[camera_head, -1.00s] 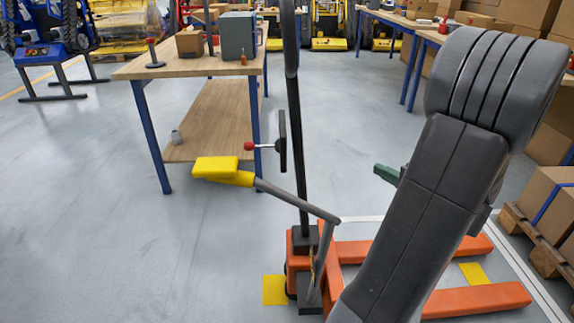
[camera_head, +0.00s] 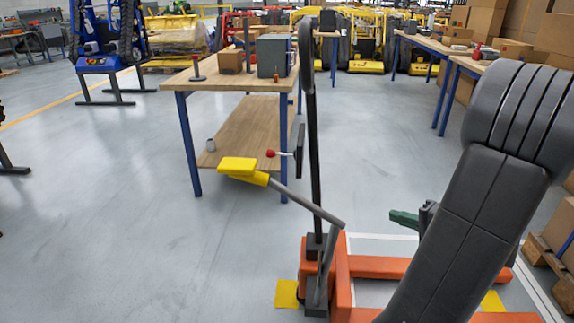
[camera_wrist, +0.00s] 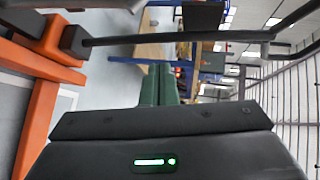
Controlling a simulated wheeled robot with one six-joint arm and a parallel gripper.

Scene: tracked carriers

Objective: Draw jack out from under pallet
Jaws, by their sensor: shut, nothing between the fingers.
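The orange pallet jack (camera_head: 340,272) stands on the floor at lower middle of the head view, with a tall black handle (camera_head: 313,150) and a yellow-ended grey lever (camera_head: 240,167). Its forks extend right; the visible stretches carry nothing, and my arm hides part of them. A wooden pallet (camera_head: 540,258) with boxes stands at the right edge, apart from the visible forks. My gripper (camera_head: 404,218), with green fingers, is shut and empty, right of the handle and above the forks. The fingers also show in the wrist view (camera_wrist: 160,88), beside the jack's orange frame (camera_wrist: 38,105).
A wooden workbench (camera_head: 225,84) with blue legs stands behind and left of the jack. More benches (camera_head: 455,62) and stacked cartons are at the back right. Yellow floor patches (camera_head: 287,293) and white lines lie around the jack. The floor on the left is largely clear.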

